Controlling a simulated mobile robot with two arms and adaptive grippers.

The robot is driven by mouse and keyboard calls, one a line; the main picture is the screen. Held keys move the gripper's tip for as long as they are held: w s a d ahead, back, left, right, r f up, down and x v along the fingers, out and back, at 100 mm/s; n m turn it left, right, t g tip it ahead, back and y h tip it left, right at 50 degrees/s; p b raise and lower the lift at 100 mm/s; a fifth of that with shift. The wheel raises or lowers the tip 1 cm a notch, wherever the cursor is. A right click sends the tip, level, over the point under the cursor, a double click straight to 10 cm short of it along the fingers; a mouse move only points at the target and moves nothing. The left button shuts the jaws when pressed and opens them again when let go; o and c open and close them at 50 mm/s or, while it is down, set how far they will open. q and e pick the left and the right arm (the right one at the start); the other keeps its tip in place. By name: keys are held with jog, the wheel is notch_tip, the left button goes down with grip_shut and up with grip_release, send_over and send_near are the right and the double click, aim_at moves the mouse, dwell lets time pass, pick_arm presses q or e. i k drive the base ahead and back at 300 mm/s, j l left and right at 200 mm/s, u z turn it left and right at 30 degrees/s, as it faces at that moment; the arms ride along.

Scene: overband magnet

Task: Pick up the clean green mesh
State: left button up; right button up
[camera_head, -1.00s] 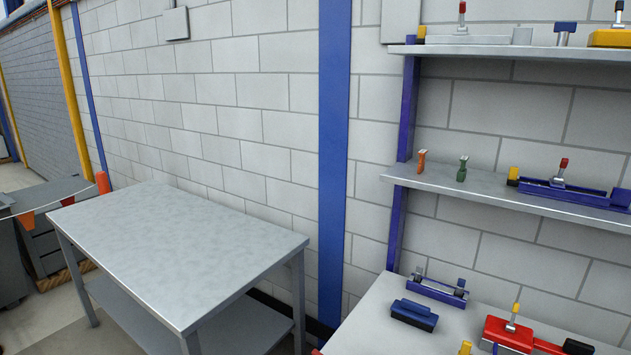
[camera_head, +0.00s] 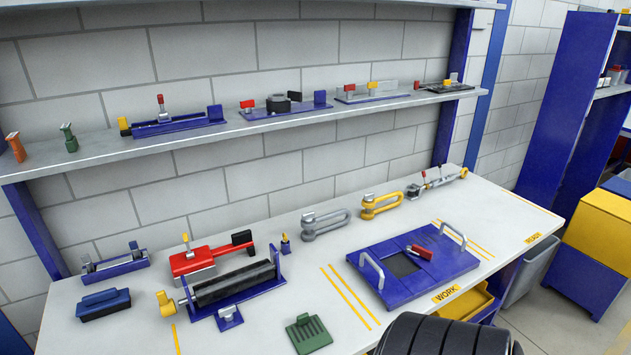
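A small dark green slatted piece (camera_head: 308,334), which looks like the green mesh, lies flat on the workbench near its front edge, at the bottom middle of the head view. It has ridges across its face and a raised tab at its back edge. Nothing is touching it. I cannot tell from its surface whether it is clean.
The workbench (camera_head: 340,290) holds a black roller (camera_head: 235,284), a red tool (camera_head: 200,262), and a blue plate with handles (camera_head: 445,264). A black ribbed shape (camera_head: 445,336) fills the bottom edge right of the green piece. A shelf (camera_head: 330,108) runs above.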

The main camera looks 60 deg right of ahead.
aim_at(309, 334)
jog(key=z, duration=1.8)
